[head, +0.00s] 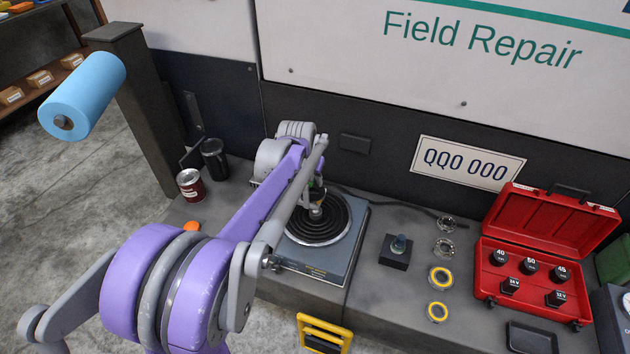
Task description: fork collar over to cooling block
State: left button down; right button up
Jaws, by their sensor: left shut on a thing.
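My left gripper (317,198) points down over the black coil of the hot plate (345,258). It is shut on a small metallic piece, which I take to be the fork collar (316,212). Its shape is mostly hidden by the gripper and the arm, and I cannot tell whether it still touches the coil. A dark square block with a short post on top, which looks like the cooling block (395,258), stands on the bench to the right of the hot plate, apart from it. My right gripper is not in view.
Metal rings (445,247) and yellow rings (440,277) lie right of the block. A red toolbox (530,290) stands open farther right. A red can (191,185) and a black cup (214,159) stand left of the hot plate. A cable runs behind.

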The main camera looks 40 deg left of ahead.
pick_arm(q)
jog(key=w+a+p, duration=0.2)
jog(key=a, duration=1.1)
jog(key=w+a+p, duration=0.3)
jog(key=a, duration=1)
jog(key=shift+w+p, duration=0.3)
jog(key=shift+p, duration=0.05)
dwell(2.5)
jog(key=shift+a, duration=0.15)
dwell(0.4)
jog(key=shift+f+b, duration=2.45)
jog(key=shift+f, duration=2.25)
